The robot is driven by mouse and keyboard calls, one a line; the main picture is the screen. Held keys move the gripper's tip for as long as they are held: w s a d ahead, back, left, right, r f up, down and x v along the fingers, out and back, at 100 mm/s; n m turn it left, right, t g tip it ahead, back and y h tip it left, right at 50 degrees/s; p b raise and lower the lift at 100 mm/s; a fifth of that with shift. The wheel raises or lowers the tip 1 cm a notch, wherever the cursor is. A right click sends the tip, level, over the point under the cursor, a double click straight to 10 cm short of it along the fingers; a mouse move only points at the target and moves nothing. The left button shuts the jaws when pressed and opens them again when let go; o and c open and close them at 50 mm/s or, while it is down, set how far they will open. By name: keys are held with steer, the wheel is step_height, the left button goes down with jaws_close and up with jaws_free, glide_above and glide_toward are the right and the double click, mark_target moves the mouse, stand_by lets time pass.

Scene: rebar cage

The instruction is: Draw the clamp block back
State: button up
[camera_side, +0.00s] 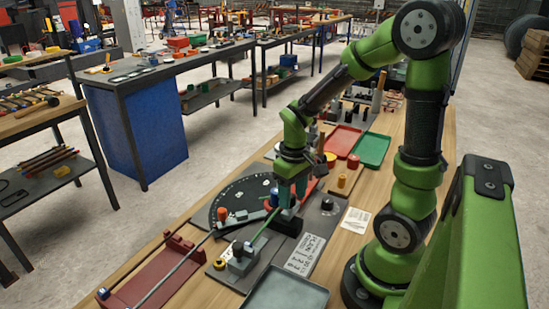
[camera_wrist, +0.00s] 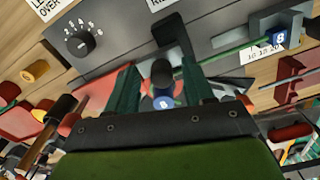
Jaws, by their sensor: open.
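My gripper (camera_side: 291,203) is low over the work plate, its fingers pointing down beside a dark block (camera_side: 287,223). In the wrist view my gripper (camera_wrist: 160,70) is open, with a green finger on each side of a black knob (camera_wrist: 162,73). I cannot tell whether the fingers touch it. A grey block with a black knob (camera_side: 238,252) stands at the front of the plate, near a green rod (camera_side: 258,232). Which part is the clamp block is not clear.
A dark round plate (camera_side: 236,198) with an orange-topped peg (camera_side: 222,215) lies left of my gripper. A red fixture (camera_side: 160,272) and a grey tray (camera_side: 287,294) are in front. Red (camera_side: 343,139) and green (camera_side: 373,150) trays lie behind. A dial (camera_wrist: 82,43) is close by.

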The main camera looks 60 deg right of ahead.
mark_target(292, 195)
step_height(292, 195, up, 17)
steer(key=shift+f, duration=0.2)
stand_by(0.3)
steer(key=s+a+m+t+y, duration=0.1)
steer(key=s+a+t+y, duration=0.1)
steer(key=a+t, duration=0.5)
steer(key=a+f, duration=0.1)
steer(key=a, duration=0.4)
stand_by(1.1)
